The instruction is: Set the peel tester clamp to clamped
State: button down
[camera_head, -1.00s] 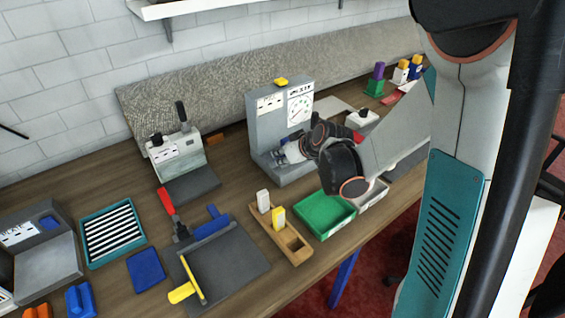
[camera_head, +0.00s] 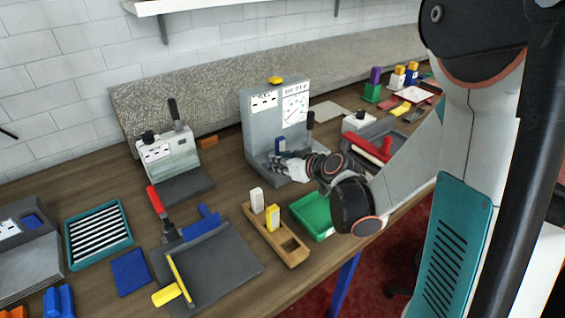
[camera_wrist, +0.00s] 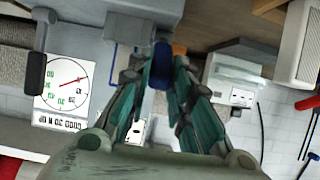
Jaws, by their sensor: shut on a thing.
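The peel tester appears to be the upright grey machine (camera_head: 262,125) with a round dial and a yellow top knob, on the bench. Its dial face (camera_wrist: 65,85) also shows in the wrist view. My gripper (camera_head: 284,163) is low at the front of the tester, shut on this blue part. My fingers hide the lower blue part, so the clamp's setting is unclear.
A wooden holder (camera_head: 290,252) and green tray (camera_head: 311,217) stand in front of the tester. A smaller grey machine (camera_head: 168,152) with a black lever is on the left. A grey tray with a red-handled tool (camera_head: 368,148) is right, near my arm.

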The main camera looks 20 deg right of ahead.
jog(key=shift+s+f, duration=0.1)
jog(key=c, duration=1.7)
grip_release()
jog(key=v, duration=0.7)
jog(key=shift+s+d, duration=0.1)
jog(key=shift+s, duration=0.1)
jog(key=shift+r, duration=0.2)
